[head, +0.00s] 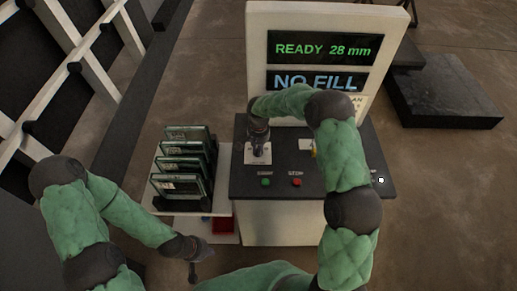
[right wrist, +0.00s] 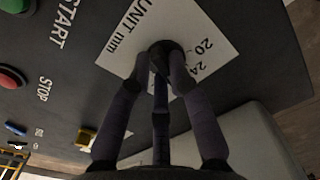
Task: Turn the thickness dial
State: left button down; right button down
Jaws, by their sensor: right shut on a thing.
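The thickness dial (right wrist: 166,50) is a dark round knob on a white plate (right wrist: 195,30) printed with "UNIT mm", 20 and 24. My right gripper (right wrist: 163,68) is shut on the dial, its fingers around the knob's sides. In the head view my right gripper (head: 258,148) points down over the plate (head: 257,158) and hides most of the dial. The upper display (head: 322,49) reads "READY 28 mm". My left gripper (head: 193,270) hangs low, away from the console, and its jaws are too small to read.
The dark console top (head: 240,188) carries a green start button (head: 265,182) and a red stop button (head: 297,182). A rack of several glass panes (head: 183,165) stands left of the console. A dark slab (head: 445,90) lies at the right.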

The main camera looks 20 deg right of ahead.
jog(key=n+b, duration=0.1)
jog(key=n, duration=0.2)
jog(key=shift+n, duration=0.3)
jog(key=n, duration=0.3)
jog(key=shift+w+d+n+b, duration=0.1)
jog(key=shift+d+n+b, duration=0.05)
jog(key=shift+n+b, duration=0.25)
jog(key=n, duration=0.3)
jog(key=shift+n, duration=0.3)
jog(key=n, duration=0.4)
jog(key=shift+w+d, duration=0.1)
jog(key=shift+w, duration=0.1)
jog(key=shift+n, duration=0.3)
jog(key=c, duration=1.1)
grip_release()
jog(key=shift+c, duration=0.2)
jog(key=shift+r, duration=0.15)
